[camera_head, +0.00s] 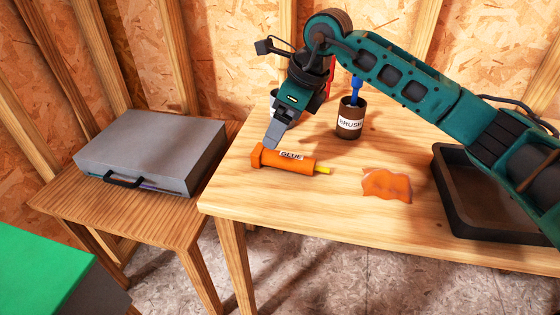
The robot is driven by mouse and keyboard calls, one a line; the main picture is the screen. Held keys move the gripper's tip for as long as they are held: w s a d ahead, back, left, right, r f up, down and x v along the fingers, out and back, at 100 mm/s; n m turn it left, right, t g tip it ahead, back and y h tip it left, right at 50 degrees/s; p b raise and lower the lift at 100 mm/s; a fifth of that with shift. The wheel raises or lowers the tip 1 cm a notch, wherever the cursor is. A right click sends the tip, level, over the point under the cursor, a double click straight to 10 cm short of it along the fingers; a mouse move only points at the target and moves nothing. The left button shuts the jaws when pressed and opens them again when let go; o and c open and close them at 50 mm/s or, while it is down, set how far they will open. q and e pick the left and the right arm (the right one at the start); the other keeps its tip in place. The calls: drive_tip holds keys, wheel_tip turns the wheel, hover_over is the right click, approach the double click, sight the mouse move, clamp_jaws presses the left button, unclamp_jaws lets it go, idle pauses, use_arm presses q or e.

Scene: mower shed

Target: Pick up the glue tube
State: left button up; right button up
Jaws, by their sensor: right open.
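The glue tube (299,164) is orange with a white GLUE label and a yellow nozzle pointing right. It lies on its side near the left end of the wooden table (330,218). My right gripper (273,138) comes down from above at the tube's left part, with its grey fingers just above or beside it. I cannot tell whether they touch it. The gripper is open and the tube rests on the table. My left gripper is out of view.
A brown BRUSH cup (350,122) with a blue-handled brush stands behind the tube. An orange patch (386,186) lies to its right, then a dark tray (462,205). A grey case (152,150) sits on a lower table at left. Items behind my gripper are partly hidden.

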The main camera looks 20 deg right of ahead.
sight(265, 150)
drive_tip(key=x, duration=0.3)
drive_tip(key=shift+w+a+f, duration=0.1)
drive_tip(key=shift+a+f, duration=0.05)
drive_tip(key=shift+f, duration=0.2)
drive_tip(key=b+x, duration=0.1)
drive_tip(key=x, duration=0.3)
drive_tip(key=shift+w+a+f, duration=0.2)
drive_tip(key=shift+w, duration=0.05)
drive_tip(key=c, duration=1.2)
